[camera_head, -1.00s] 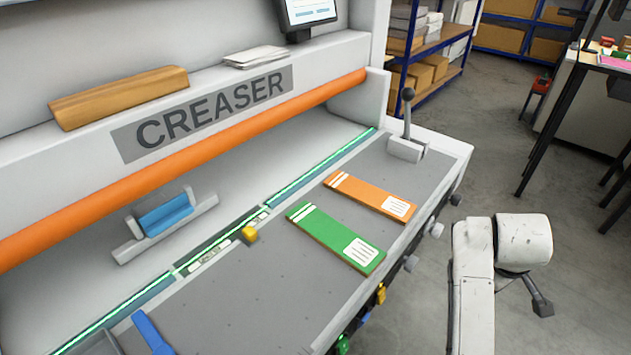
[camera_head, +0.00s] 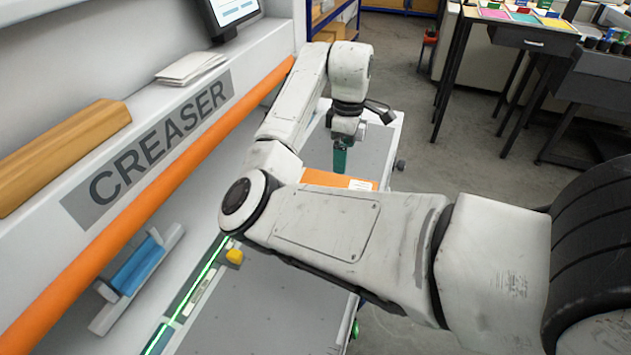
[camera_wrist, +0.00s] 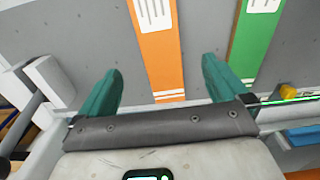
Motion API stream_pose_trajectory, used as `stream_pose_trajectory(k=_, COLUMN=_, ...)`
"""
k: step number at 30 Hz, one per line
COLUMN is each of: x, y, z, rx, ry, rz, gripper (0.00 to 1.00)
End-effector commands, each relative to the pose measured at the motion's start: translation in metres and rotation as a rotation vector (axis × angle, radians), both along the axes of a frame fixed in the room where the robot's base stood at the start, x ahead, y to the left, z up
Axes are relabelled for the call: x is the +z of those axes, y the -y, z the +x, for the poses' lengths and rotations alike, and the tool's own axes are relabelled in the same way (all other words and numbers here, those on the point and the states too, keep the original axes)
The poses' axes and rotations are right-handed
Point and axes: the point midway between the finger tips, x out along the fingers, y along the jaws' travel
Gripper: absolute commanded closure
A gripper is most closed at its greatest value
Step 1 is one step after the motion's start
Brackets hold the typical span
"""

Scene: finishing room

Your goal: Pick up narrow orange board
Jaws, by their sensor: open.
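The narrow orange board (camera_wrist: 159,52) lies flat on the grey bed of the creaser, with a white label at one end and white stripes at the other. In the head view, part of the orange board (camera_head: 335,180) shows past my arm, which hides the rest. My gripper (camera_wrist: 160,80) is open and empty; its two teal fingers stand apart on either side of the board's striped end in the wrist view.
A green board (camera_wrist: 256,40) lies to the right of the orange one in the wrist view. The creaser's orange roller (camera_head: 150,180), a yellow knob (camera_head: 234,256) and a blue part (camera_head: 135,264) are at the left. A lever block (camera_wrist: 50,82) is near the left finger.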

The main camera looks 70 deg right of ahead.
Motion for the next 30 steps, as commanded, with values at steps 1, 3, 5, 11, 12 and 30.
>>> stream_pose_trajectory(k=1, x=-0.008, y=-0.001, z=0.0, rx=0.002, ry=-0.002, rz=0.002, gripper=0.0)
stream_pose_trajectory(k=3, x=-0.019, y=-0.001, z=0.0, rx=0.001, ry=-0.002, rz=0.002, gripper=0.0)
stream_pose_trajectory(k=5, x=-0.028, y=-0.001, z=0.0, rx=0.0, ry=-0.002, rz=0.002, gripper=0.0)
stream_pose_trajectory(k=11, x=-0.047, y=0.0, z=0.001, rx=0.001, ry=-0.001, rz=-0.002, gripper=0.0)
stream_pose_trajectory(k=12, x=-0.049, y=0.0, z=0.001, rx=0.0, ry=-0.001, rz=-0.001, gripper=0.0)
stream_pose_trajectory(k=30, x=-0.1, y=0.0, z=0.005, rx=-0.002, ry=0.0, rz=-0.004, gripper=0.0)
